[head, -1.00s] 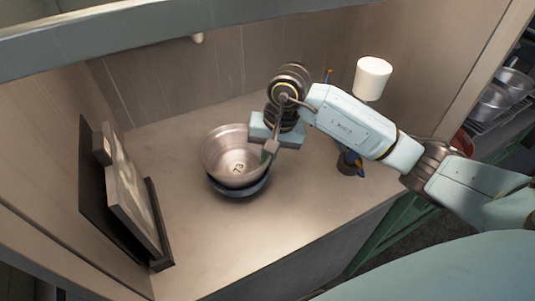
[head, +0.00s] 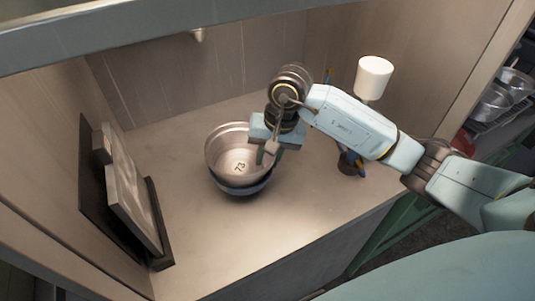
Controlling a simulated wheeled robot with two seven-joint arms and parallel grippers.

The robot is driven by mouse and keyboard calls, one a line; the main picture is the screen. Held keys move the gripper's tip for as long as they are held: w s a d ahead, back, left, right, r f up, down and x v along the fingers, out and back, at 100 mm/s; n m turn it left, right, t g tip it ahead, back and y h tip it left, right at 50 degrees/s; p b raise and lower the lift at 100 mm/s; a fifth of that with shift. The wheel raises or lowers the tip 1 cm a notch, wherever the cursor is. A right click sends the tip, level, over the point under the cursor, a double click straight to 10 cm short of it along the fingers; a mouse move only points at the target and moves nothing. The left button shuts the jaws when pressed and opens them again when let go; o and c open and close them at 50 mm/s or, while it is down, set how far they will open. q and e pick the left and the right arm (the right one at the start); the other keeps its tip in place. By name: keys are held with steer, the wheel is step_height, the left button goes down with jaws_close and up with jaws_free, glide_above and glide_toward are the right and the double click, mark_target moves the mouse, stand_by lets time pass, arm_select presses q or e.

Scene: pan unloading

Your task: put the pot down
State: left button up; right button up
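A silver metal pot (head: 226,160) with dark markings on its inner floor stands on the counter at the middle of the head view, its mouth facing up. It sits in or on a darker blue-grey bowl (head: 246,188), most of which it hides. My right gripper (head: 269,158) points down at the pot's right rim. Its fingers are spread, one on the inner side of the rim and one near the outer side. They look apart from each other and not clamped on the rim. My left gripper is not in view.
A framed panel (head: 133,190) leans at the counter's left side. A dark cup with tools (head: 351,163) and a white cylinder (head: 373,78) are on the right. The counter (head: 210,240) is clear in front. Metal pots (head: 494,103) sit on a rack at far right.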

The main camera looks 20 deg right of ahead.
steer(key=v, duration=1.2)
steer(key=shift+r+b, duration=0.2)
steer(key=shift+b, duration=0.15)
